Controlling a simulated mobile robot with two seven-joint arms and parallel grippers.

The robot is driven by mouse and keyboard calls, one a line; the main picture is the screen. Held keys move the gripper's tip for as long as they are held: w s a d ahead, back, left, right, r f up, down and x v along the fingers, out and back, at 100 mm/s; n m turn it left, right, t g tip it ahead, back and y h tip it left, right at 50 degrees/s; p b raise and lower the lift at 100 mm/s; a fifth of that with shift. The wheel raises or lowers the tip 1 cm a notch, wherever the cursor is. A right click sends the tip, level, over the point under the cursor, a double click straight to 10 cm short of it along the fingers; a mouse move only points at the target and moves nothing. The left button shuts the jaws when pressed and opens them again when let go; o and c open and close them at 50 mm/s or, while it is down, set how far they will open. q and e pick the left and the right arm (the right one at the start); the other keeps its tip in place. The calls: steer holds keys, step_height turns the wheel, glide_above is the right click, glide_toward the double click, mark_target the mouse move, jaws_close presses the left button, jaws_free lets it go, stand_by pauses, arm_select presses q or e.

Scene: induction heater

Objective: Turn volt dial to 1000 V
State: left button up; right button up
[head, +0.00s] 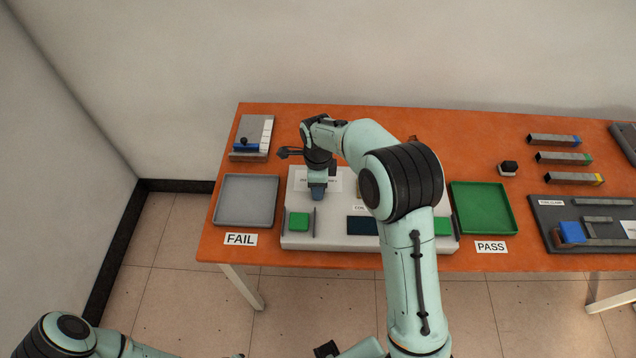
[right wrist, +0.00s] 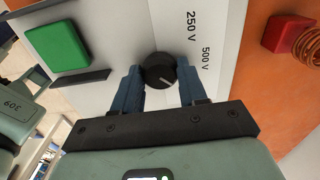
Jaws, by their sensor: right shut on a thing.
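The volt dial (right wrist: 158,70) is a round black knob with a white pointer line on the white panel. In the right wrist view the line points toward the lower right of the picture. The labels 250 V (right wrist: 191,27) and 500 V (right wrist: 206,58) are printed to the right of the knob; no 1000 V label is readable. My right gripper (right wrist: 159,84) has its blue fingers on both sides of the knob and is shut on it. In the head view my right gripper (head: 317,193) points down onto the white unit (head: 335,242), and hides the dial.
A green button (head: 299,221) is close to the right gripper. A grey FAIL tray (head: 245,200) stands left, and a green PASS tray (head: 484,208) right. A red block with copper coil (right wrist: 293,33) shows in the right wrist view. My right forearm covers the unit's middle.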

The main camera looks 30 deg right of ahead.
steer(key=shift+m, duration=0.3)
steer(key=o, duration=1.1)
steer(key=shift+r, duration=0.1)
arm_select(q)
steer(key=shift+w+r+p, duration=0.7)
steer(key=shift+r+p, duration=0.05)
steer(key=shift+r, duration=0.2)
arm_select(e)
step_height(320, 180, up, 13)
steer(key=shift+r, duration=0.15)
arm_select(q)
steer(key=shift+s, duration=0.1)
